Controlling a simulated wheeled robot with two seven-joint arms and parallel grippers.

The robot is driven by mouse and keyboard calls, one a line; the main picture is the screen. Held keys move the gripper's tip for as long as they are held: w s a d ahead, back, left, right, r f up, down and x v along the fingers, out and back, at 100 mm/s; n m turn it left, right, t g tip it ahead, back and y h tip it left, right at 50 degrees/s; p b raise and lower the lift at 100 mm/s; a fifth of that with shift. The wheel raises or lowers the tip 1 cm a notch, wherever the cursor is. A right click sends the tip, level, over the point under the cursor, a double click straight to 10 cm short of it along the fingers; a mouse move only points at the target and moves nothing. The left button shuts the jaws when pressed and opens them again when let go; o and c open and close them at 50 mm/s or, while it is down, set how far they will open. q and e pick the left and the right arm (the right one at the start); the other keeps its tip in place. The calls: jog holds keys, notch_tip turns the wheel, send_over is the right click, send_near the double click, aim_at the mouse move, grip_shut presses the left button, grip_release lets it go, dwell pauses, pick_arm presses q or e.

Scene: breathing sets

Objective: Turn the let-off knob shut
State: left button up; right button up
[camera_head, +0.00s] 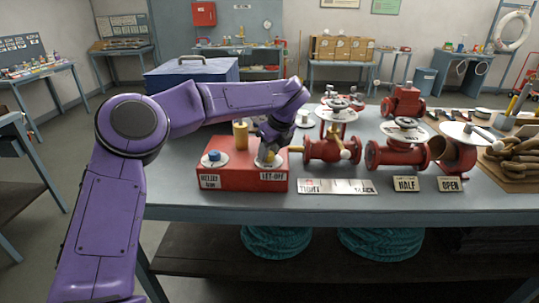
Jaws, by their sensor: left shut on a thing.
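A red block (236,182) stands near the left front of the blue-grey table. Its labels appear to read "RELIEF" at left and "LET-OFF" at right. The let-off knob (268,160) is a small yellowish knob on a pale round plate, above the "LET-OFF" label. My left gripper (270,152) reaches down from above and is shut on this knob; its fingers hide most of it. A blue knob (212,156) sits on a pale plate at the block's left. A brass cylinder (241,135) stands upright behind them. My right gripper is not in view.
Red valves (335,148) with handwheels stand just right of the block, close to my left gripper. Cards marked "HALF" (407,184) and "OPEN" (450,184) lie in front. A blue case (190,75) stands behind my arm. Coiled rope (510,165) lies at the right.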

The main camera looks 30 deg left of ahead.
pick_arm(q)
jog(key=m+t+b, duration=0.1)
jog(key=m, duration=0.2)
jog(key=shift+f+m+h, duration=0.1)
jog(key=shift+m+h, duration=0.2)
jog(key=shift+s+m+t+b, duration=0.1)
jog(key=shift+m+t+b, duration=0.35)
jog(key=shift+m, duration=0.55)
jog(key=shift+m+t+h, duration=0.35)
jog(key=shift+m+h, duration=0.05)
jog(key=shift+m, duration=0.4)
jog(key=m, duration=0.1)
jog(key=m+h+p, duration=0.1)
jog(key=m+p, duration=0.1)
jog(key=shift+a+r+m+t, duration=0.15)
jog(key=shift+r+m+t, duration=0.1)
jog(key=shift+m+t, duration=0.05)
jog(key=shift+m+h+p, duration=1)
jog(key=shift+m+p, duration=0.35)
jog(key=shift+m, duration=0.75)
jog(key=shift+f, duration=0.1)
jog(key=o, duration=1)
jog(key=shift+o, duration=0.2)
